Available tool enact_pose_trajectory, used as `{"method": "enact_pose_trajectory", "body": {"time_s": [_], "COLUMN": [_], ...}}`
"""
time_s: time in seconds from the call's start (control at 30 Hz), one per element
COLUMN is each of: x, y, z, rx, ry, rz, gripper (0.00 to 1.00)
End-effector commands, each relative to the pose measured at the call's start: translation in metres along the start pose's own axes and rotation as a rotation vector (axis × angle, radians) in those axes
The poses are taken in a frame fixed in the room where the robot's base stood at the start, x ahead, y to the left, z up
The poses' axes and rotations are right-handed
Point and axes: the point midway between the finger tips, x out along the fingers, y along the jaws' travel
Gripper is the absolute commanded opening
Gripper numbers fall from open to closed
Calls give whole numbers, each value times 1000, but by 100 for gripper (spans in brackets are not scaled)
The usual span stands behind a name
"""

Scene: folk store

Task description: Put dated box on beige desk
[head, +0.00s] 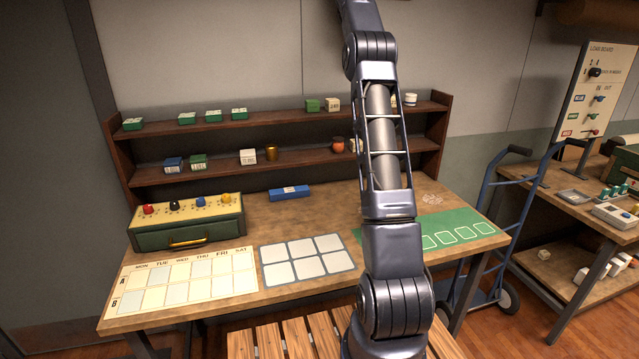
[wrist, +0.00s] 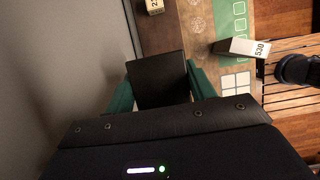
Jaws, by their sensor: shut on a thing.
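My gripper (wrist: 161,88) shows in the wrist view, with green fingers on both sides of a dark, block-shaped thing (wrist: 158,70). It is shut on that thing; I see only a plain dark face and no date. In the head view my gripper is above the frame and out of sight. The beige desk (head: 226,232) stands below, with its bare top also in the wrist view (wrist: 200,45). A white box marked 530 (wrist: 247,47) shows over the desk's front part in the wrist view, apart from my gripper; my arm likely hides it in the head view.
A brown two-tier shelf (head: 207,129) with small boxes stands along the desk's back. On the desk are a green drawer unit (head: 188,236), a blue box (head: 289,193), a six-cell card (head: 268,253) and a green mat (head: 458,230). A hand truck (head: 487,215) stands right.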

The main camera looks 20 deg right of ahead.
Motion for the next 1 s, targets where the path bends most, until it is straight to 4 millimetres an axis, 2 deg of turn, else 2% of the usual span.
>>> {"method": "enact_pose_trajectory", "body": {"time_s": [0.13,0.57,0.77,1.0], "x": [-7,-28,-43,-71], "y": [0,-18,-34,-73], "z": [3,-22,-41,-80], "rx": [1,-2,-3,-5], "ry": [0,7,12,17], "rz": [1,2,3,5], "gripper": [30,30,30,30]}}
